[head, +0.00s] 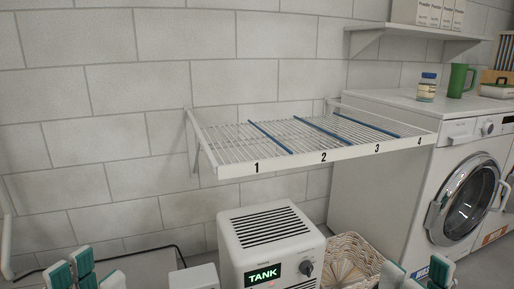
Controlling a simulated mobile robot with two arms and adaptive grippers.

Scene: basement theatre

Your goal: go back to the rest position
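My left gripper (85,274) shows at the bottom left edge. Its teal-and-white fingertips stand apart with nothing visible between them. My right gripper (415,275) shows at the bottom right edge, partly cut off by the frame. Its teal-and-white fingertips are also apart, and I see nothing held. Both grippers are low in the view, in front of and below the white wire rack (237,169). The rest of both grippers and arms is out of frame.
The wall rack, numbered 1 to 4, has blue dividers and is empty. Below stand a white appliance (248,239) with a lit TANK display and a wicker basket (352,258). A washing machine (385,172) at right carries a blue-lidded jar (426,90) and a green mug (458,80).

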